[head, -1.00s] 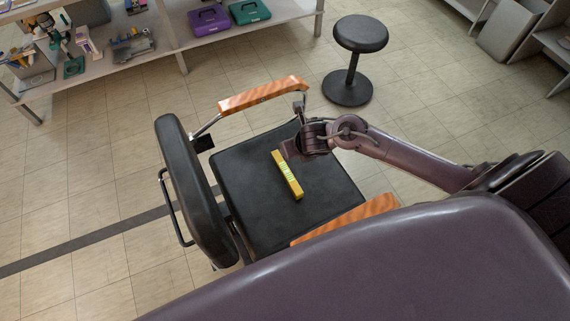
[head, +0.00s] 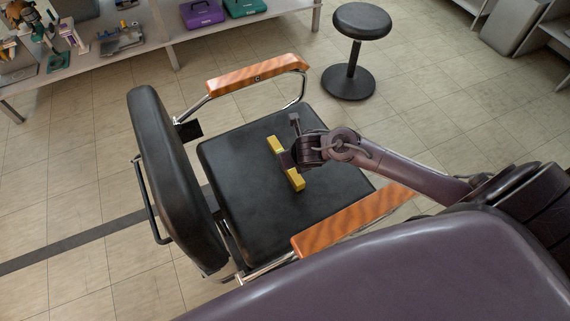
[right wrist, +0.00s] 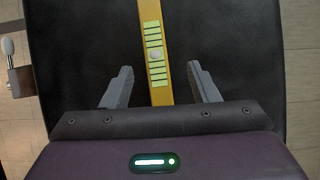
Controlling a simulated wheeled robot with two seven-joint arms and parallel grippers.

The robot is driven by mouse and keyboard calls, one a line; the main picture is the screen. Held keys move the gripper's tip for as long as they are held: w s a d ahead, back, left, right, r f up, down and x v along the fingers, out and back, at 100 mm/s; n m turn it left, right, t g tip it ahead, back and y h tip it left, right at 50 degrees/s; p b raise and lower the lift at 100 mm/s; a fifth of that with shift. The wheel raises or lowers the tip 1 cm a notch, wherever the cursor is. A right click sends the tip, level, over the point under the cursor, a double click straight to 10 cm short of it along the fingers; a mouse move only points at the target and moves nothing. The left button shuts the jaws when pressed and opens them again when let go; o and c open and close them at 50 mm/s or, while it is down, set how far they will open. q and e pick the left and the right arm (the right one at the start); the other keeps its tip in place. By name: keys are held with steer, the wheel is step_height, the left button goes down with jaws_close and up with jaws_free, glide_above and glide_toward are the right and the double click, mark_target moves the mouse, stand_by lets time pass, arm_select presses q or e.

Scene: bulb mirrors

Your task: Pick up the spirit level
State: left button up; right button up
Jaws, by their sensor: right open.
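The yellow spirit level (head: 295,181) lies on the black seat of a chair (head: 240,205). In the right wrist view the spirit level (right wrist: 151,25) runs between the two fingers of my right gripper (right wrist: 160,85), with a gap on each side. My right gripper (head: 284,160) is open and over the middle of the level, hiding part of it in the head view. I cannot tell its height above the level. My left gripper is not in view.
The chair has a wood-topped armrest (head: 258,74) on the far side and another (head: 350,222) on the near side. Its backrest (head: 172,180) stands at the left. A black stool (head: 350,85) and a shelf (head: 165,45) with tools and cases stand behind.

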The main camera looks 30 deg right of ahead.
steer(key=x, duration=0.5)
steer(key=shift+w+a+f+b, duration=0.2)
steer(key=shift+w+a+b, duration=0.15)
steer(key=shift+w+b, duration=0.05)
steer(key=shift+w+f, duration=0.15)
jaws_close()
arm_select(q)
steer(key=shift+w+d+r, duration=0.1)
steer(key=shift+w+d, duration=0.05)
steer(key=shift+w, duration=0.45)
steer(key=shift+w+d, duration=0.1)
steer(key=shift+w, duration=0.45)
